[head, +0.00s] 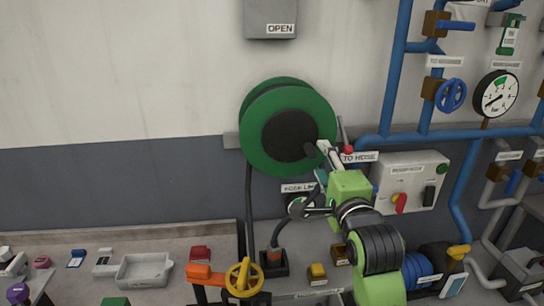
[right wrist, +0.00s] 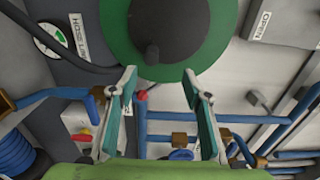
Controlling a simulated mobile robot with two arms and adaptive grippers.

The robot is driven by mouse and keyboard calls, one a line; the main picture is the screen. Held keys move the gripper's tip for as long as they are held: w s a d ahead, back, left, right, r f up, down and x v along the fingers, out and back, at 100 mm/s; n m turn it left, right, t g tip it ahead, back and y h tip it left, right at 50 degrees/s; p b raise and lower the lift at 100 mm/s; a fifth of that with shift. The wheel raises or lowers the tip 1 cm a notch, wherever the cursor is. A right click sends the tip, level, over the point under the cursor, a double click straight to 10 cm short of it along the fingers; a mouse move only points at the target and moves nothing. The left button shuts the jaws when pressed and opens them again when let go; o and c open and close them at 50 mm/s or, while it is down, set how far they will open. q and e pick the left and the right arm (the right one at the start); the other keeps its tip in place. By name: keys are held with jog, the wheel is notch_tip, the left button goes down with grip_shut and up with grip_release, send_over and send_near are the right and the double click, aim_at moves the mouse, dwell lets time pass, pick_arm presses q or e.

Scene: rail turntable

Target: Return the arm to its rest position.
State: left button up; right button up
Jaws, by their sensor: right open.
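My right arm comes in from the lower right in the head view, with its green wrist in front of the wall. My right gripper (head: 318,163) is open, just below and right of the middle of the green hose reel (head: 262,158). In the right wrist view the two teal-lined fingers of the gripper (right wrist: 159,76) stand apart with nothing between them. The reel's dark crank knob (right wrist: 152,54) shows beyond the fingertips, and I see no contact with it.
Blue pipes (head: 397,75), a pressure gauge (head: 495,93) and a switch box (head: 411,180) are on the wall to the right. The bench below holds a yellow handwheel valve (head: 244,278), a grey tray (head: 143,270) and small parts. The upper left wall is bare.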

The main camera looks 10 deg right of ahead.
jog(key=shift+s, duration=0.4)
